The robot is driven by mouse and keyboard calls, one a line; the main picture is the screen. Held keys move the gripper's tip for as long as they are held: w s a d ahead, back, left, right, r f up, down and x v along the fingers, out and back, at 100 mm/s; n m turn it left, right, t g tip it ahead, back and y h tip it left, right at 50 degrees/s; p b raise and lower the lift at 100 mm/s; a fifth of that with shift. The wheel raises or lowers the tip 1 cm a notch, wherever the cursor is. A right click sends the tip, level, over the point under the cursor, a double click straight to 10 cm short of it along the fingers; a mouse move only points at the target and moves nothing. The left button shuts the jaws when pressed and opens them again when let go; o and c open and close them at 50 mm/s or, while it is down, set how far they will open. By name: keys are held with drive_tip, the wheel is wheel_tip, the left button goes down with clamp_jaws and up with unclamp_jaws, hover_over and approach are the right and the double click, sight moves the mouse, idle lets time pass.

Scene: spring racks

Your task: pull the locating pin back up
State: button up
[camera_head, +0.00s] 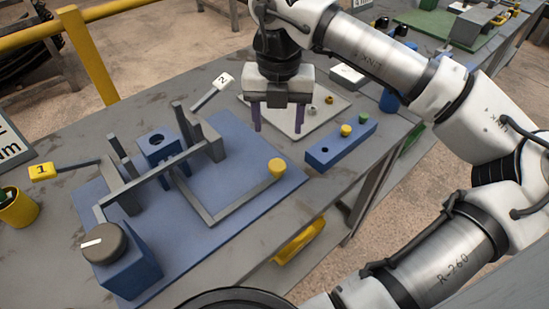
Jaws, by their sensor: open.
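My gripper (278,119) is open and empty. Its two dark purple fingers point down above the table, behind the blue fixture plate (232,235). A yellow round knob (277,168) stands at the right end of a grey L-shaped bar on that plate, below and apart from my fingers in the picture. A small blue block (330,152) to the right has an open hole at its near end, a yellow knob (346,130) and a green knob (362,117). I cannot tell for sure which knob is the locating pin. A blue cube (157,149) with a round hole stands between grey uprights.
A dark dial on a blue box (130,269) stands at the near left. A grey bar (155,177) crosses the fixture. A light tray (318,122) with small parts lies behind my gripper. Yellow "1" (43,171) and white "2" (222,81) tags stick out. A yellow rail (85,50) stands behind.

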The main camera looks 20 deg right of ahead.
sight(277, 164)
wheel_tip(277, 164, down, 12)
drive_tip(key=shift+r+p, duration=0.25)
drive_tip(key=shift+p, duration=0.7)
drive_tip(key=shift+c, duration=0.3)
